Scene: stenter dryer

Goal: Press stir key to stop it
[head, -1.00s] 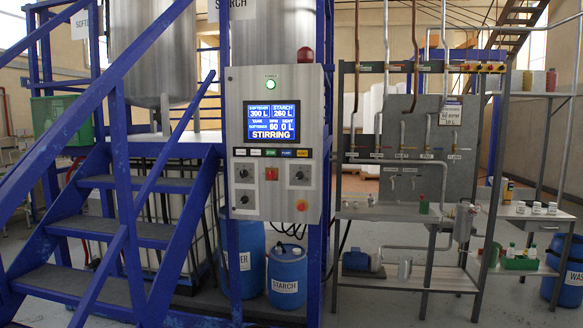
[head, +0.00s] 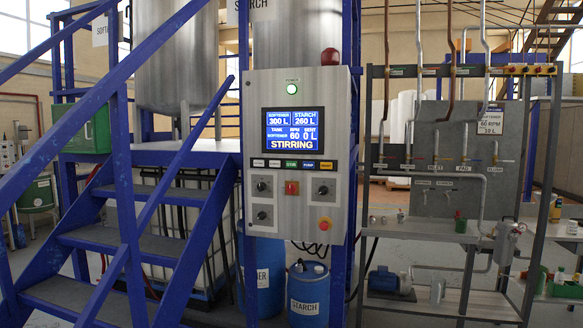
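The grey control panel (head: 298,210) stands near the middle of the head view, facing me on a blue frame. Its lit screen (head: 293,130) reads STIRRING, with 60 under RPM, softener 300 L and starch 260 L. Below the screen is a row of small keys; the green one (head: 291,164) seems to be the stir key, though its lettering is too small to read surely. A green lamp (head: 291,88) is lit at the panel's top. Neither of my grippers is in view.
Blue stairs (head: 133,230) with rails stand close on the left, beside the panel. A pipe rack (head: 446,150) with a pump stands on the right. Blue drums (head: 308,290) sit below the panel. A red emergency button (head: 324,224) and several dark knobs are on the panel.

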